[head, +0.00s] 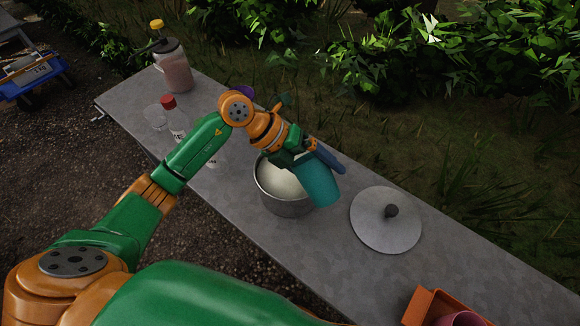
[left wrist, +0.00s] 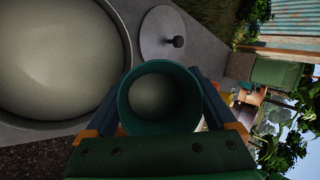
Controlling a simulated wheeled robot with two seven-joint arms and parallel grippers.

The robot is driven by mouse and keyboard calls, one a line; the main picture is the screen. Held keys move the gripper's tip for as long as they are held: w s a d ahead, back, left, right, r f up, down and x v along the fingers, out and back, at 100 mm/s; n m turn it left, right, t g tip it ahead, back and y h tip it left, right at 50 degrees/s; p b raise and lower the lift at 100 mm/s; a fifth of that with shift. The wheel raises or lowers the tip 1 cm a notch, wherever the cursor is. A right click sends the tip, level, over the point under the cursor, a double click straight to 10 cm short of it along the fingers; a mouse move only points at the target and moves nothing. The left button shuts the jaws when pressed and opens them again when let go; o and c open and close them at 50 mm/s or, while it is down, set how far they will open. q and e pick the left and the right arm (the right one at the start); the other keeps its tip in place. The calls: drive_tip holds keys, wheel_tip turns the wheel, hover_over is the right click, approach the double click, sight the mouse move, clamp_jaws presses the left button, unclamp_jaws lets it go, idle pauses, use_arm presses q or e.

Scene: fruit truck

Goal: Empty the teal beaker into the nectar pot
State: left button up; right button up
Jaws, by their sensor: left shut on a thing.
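The teal beaker (head: 318,182) is held in my left gripper (head: 327,157), whose blue fingers are closed on its sides. The beaker is in the air beside and partly over the right rim of the nectar pot (head: 283,208), and appears tilted in the head view. In the left wrist view the beaker (left wrist: 126,112) shows its round mouth, with pale contents inside. The pot (left wrist: 120,33) is an open metal pot with pale, creamy contents; it is left of the beaker in that view. My left gripper and the beaker hide part of the pot. My right gripper is not in view.
A round metal lid (head: 375,225) with a dark knob lies right of the pot. An orange box (head: 420,305) with a pink item is at the near right. A red-capped bottle (head: 177,122), a clear glass (head: 154,117) and a pink-filled jar (head: 177,72) stand at the far left end.

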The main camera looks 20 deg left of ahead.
use_arm(q)
drive_tip(key=shift+w, duration=0.2)
drive_tip(key=shift+s+r, duration=0.1)
drive_tip(key=shift+s+r+h, duration=0.1)
drive_tip(key=shift+s+h, duration=0.05)
drive_tip(key=shift+h, duration=0.25)
drive_tip(key=shift+w+f+b, duration=0.25)
drive_tip(key=shift+b, duration=0.2)
drive_tip(key=shift+g, duration=0.3)
drive_tip(key=shift+s+h, duration=0.2)
drive_tip(key=shift+h, duration=0.1)
drive_tip(key=shift+w+f+n+b, duration=0.2)
drive_tip(key=shift+n+b, duration=0.1)
drive_tip(key=shift+b, duration=0.3)
drive_tip(key=shift+s+h+b, duration=0.15)
drive_tip(key=shift+h+b, duration=0.15)
